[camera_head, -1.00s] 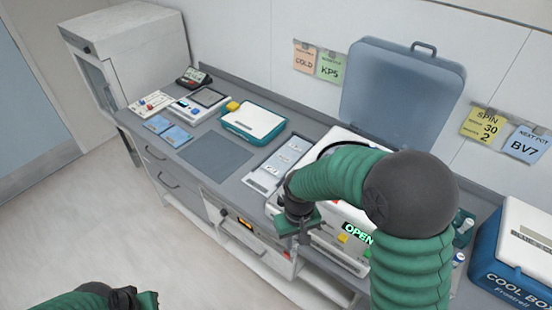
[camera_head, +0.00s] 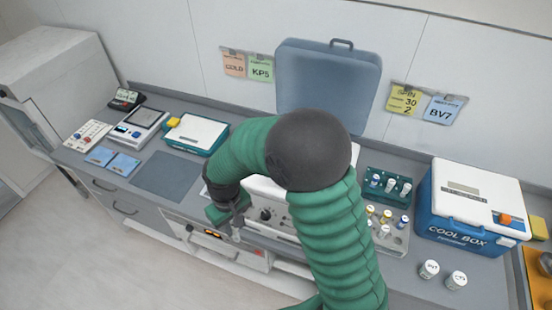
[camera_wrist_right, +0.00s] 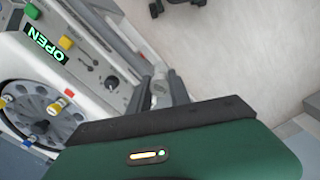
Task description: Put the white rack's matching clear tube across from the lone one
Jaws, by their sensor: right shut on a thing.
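My right gripper (camera_head: 236,228) is in front of the centrifuge (camera_head: 265,212). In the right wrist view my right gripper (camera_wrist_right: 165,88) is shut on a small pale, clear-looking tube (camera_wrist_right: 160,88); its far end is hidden. A pale rack (camera_head: 398,241) holds several tubes with yellow, blue and white caps, partly hidden by my right arm. My left gripper is out of view.
A green rack (camera_head: 372,197) with several tubes stands behind the pale rack. The blue cool box (camera_head: 445,232) is at the right, with two white pots (camera_head: 429,269) in front. The raised centrifuge lid (camera_head: 328,78) stands behind. A dark mat (camera_head: 167,174) lies bare at the left.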

